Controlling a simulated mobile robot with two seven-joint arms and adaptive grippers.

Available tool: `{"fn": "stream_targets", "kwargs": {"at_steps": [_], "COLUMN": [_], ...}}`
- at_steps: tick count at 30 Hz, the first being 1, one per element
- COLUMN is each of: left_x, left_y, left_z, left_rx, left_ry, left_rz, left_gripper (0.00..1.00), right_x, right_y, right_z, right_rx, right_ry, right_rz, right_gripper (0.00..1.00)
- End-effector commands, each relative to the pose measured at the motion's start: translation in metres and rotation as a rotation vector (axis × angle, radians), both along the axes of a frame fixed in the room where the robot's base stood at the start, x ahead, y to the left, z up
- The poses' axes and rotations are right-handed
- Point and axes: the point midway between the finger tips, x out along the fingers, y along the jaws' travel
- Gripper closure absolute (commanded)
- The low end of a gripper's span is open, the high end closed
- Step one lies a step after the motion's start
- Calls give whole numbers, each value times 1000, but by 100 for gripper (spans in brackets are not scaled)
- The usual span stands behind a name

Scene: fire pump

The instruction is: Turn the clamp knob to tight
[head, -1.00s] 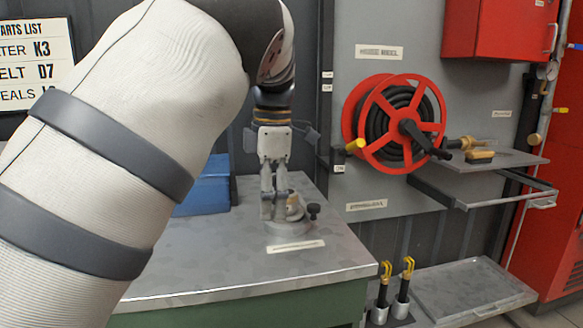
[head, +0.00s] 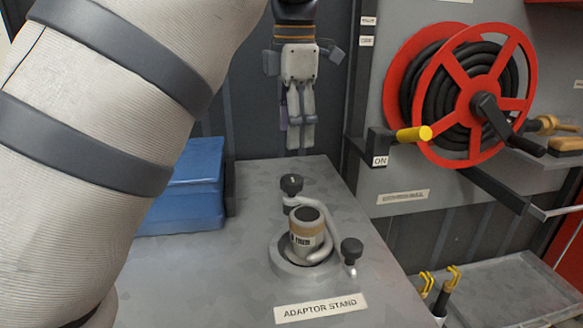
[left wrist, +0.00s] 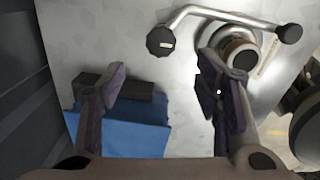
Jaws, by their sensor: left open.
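The adaptor stand (head: 300,275) sits on the grey bench top and holds an upright tan-and-grey adaptor (head: 306,236). A bent grey bar runs past it with a black knob at each end. The far knob (head: 291,184) has a pale mark; it also shows in the left wrist view (left wrist: 160,40). The near knob (head: 351,249) is at the right, and also in the left wrist view (left wrist: 290,33). My left gripper (head: 301,148) points down behind the far knob, apart from it. In the left wrist view its fingers (left wrist: 163,80) are spread and empty. My right gripper is out of view.
A blue box (head: 185,195) is at the bench's left, with a dark post beside it. A red hose reel (head: 470,95) with a yellow-tipped lever (head: 414,133) hangs on the right panel. The bench top around the stand is clear.

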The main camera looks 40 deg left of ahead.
Motion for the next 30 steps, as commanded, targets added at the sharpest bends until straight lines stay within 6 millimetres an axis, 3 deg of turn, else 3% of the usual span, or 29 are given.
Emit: {"fn": "stream_targets", "kwargs": {"at_steps": [6,12,23,27,30], "left_x": [-1,1,2,2,2], "left_y": [3,4,5,5,5], "left_z": [-55,-91,-102,-102,-102], "left_rx": [-1,0,0,0,0], "left_ry": [0,-1,-1,-1,-1], "left_rz": [2,0,1,1,1], "left_gripper": [43,43,43,74,91], "right_x": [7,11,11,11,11], "right_y": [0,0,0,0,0], "right_z": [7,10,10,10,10], "right_rx": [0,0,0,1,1], "right_ry": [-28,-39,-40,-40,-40], "right_rz": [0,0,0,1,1], "right_gripper": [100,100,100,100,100]}}
